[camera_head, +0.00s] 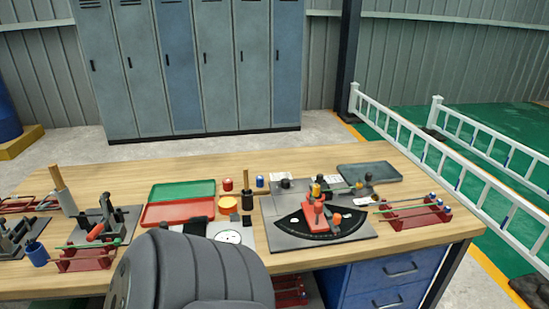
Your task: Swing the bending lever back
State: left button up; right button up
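The bender (370,240) is a grey base plate on the right half of the table, with a black fan-shaped scale (293,226) on it. The red bending lever (313,216) lies over the middle of the scale. An orange-yellow upright piece (316,190) stands at its far end. A thin green rod (341,189) shows behind the lever, among small dark posts. Whether the rod touches them is too small to tell. Neither of my grippers can be made out in the head view, and no gripper is seen at the lever.
A large dark grey rounded shape (195,275) hides the table's front middle. Red (178,214) and green (182,191) trays lie left of the bender. A red rack (415,216) with rods stands right of it, and a dark tray (370,174) lies behind. Tools crowd the left end.

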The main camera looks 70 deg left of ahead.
aim_at(317, 221)
jog(key=u, duration=1.8)
